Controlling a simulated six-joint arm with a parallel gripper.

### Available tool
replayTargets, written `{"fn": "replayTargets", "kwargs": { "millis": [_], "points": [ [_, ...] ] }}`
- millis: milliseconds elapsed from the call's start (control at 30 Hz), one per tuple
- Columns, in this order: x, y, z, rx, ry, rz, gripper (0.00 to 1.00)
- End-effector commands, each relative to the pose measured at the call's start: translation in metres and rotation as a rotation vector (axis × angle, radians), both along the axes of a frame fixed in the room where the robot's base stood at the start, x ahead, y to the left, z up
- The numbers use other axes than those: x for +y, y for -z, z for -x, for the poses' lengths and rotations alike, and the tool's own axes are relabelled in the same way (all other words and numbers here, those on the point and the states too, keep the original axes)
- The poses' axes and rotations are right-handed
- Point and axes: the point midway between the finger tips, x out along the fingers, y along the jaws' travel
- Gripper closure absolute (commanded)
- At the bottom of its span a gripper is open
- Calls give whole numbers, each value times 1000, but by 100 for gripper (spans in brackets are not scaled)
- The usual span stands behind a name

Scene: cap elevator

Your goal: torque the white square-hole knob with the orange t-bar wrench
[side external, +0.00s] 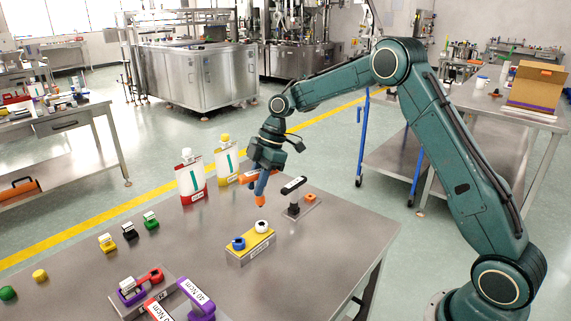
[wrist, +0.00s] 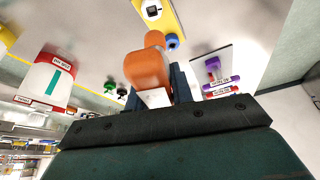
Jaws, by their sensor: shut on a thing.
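My gripper (side external: 261,181) is shut on the orange t-bar wrench (side external: 260,201), whose lower end points down above the table. The wrist view shows the orange wrench (wrist: 148,69) between my fingers (wrist: 158,97). The white square-hole knob (side external: 262,227) sits on the right end of a yellow block (side external: 251,247), beside a blue knob (side external: 239,243). The wrench tip is just above the white knob in the side view, with a gap between them. In the wrist view, the white knob (wrist: 152,10) shows its dark square hole at the top edge.
A black-handled tool (side external: 293,186) stands in a plate behind the yellow block, with an orange piece (side external: 310,197) beside it. Red-based (side external: 190,181) and yellow-based (side external: 227,162) containers stand behind. Purple (side external: 197,298) and red (side external: 150,276) tools lie at front left. Table right of the block is clear.

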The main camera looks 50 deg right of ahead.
Motion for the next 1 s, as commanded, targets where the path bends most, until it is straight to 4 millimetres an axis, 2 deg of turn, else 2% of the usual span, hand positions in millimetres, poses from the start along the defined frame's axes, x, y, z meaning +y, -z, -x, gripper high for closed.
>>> {"fn": "replayTargets", "kwargs": {
  "millis": [800,1000],
  "points": [
    [0,45,0,1,0,0,100],
    [0,44,0,-1,-1,0,100]
  ]
}}
